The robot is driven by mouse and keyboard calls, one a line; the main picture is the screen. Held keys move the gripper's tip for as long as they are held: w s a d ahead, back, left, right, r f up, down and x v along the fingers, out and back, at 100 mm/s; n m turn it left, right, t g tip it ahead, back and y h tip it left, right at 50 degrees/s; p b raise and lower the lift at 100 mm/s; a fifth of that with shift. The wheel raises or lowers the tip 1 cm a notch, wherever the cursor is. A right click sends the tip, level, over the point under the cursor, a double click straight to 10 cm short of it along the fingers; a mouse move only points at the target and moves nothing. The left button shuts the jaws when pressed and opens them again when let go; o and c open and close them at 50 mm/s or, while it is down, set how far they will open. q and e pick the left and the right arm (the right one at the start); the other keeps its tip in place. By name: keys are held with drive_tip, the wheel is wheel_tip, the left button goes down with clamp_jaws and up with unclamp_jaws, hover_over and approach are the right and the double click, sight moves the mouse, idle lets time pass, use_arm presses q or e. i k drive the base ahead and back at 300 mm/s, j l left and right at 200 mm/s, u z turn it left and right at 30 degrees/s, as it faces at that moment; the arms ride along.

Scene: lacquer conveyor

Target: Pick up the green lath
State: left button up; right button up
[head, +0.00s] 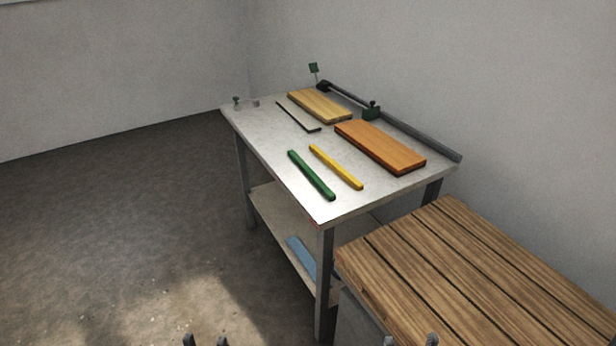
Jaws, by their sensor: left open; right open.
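The green lath (311,175) lies flat on the metal-topped table (270,140), along its left front side. It is a narrow bar, clear of the yellow lath (335,167) to its right. Only the fingertips of my grippers show at the bottom edge of the head view. My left gripper (205,341) is open and empty, over the floor and well short of the table. My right gripper (410,340) is open and empty, by the front of the slatted wooden surface. Neither gripper touches the lath.
An orange-brown board (380,147), a pale board (320,105) and a thin dark strip (298,117) lie on the table. A slatted wooden surface (470,275) fills the right foreground. Floor at left is clear.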

sight(321, 185)
drive_tip(key=i+j, duration=0.3)
drive_tip(key=i+j+z, duration=0.15)
drive_tip(key=j, duration=0.25)
drive_tip(key=i+j, duration=0.4)
drive_tip(key=i+j+z, duration=0.1)
drive_tip(key=i+j, duration=0.15)
drive_tip(key=j, duration=0.15)
